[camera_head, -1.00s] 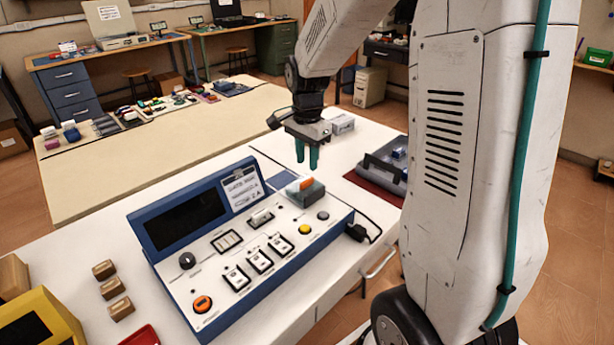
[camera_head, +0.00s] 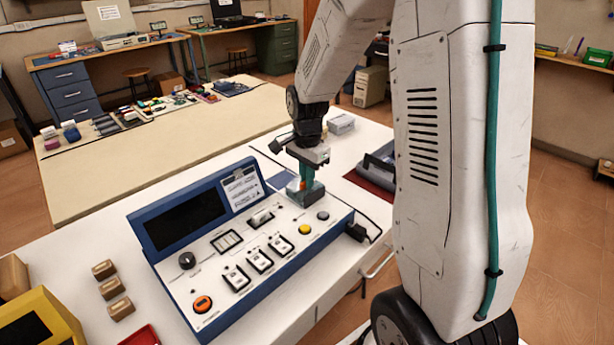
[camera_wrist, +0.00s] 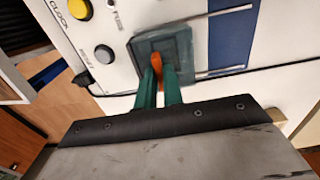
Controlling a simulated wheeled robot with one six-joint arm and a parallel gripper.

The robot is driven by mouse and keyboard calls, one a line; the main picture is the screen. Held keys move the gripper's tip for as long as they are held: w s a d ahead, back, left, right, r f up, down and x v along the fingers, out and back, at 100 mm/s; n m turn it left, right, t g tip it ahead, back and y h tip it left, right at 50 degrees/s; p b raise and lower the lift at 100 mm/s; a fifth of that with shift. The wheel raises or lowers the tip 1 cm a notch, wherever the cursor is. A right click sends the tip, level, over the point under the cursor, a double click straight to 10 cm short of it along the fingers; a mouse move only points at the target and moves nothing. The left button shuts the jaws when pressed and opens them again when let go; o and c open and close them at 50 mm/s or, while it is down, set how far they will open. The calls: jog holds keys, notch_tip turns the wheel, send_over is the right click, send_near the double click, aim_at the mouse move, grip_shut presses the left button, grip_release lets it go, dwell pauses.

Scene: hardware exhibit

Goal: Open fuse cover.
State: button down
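The fuse cover (camera_head: 306,194) is a grey-green block on the upper right of the blue-and-white panel, with an upright orange tab. In the wrist view the cover (camera_wrist: 181,50) lies flat on the panel face and looks closed. The orange tab (camera_wrist: 157,64) stands between the two teal fingers of my gripper (camera_wrist: 160,76). In the head view my gripper (camera_head: 305,180) points down at the cover from above. The fingers are around the tab; whether they press on it I cannot tell.
The panel (camera_head: 232,262) has a dark screen, switches, a yellow button (camera_head: 305,229), a grey button (camera_head: 323,215) and an orange button (camera_head: 202,304). A dark grey tray (camera_head: 378,168) and a light box (camera_head: 340,124) stand beyond it. A black cable leaves the panel's right side.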

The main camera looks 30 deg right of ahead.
jog(key=w, duration=0.3)
jog(key=w+a, duration=0.1)
jog(key=w, duration=0.3)
jog(key=shift+w+a, duration=0.2)
jog(key=c, duration=1.5)
grip_release()
jog(key=shift+r, duration=0.1)
notch_tip(320, 180, up, 8)
jog(key=shift+f, duration=0.15)
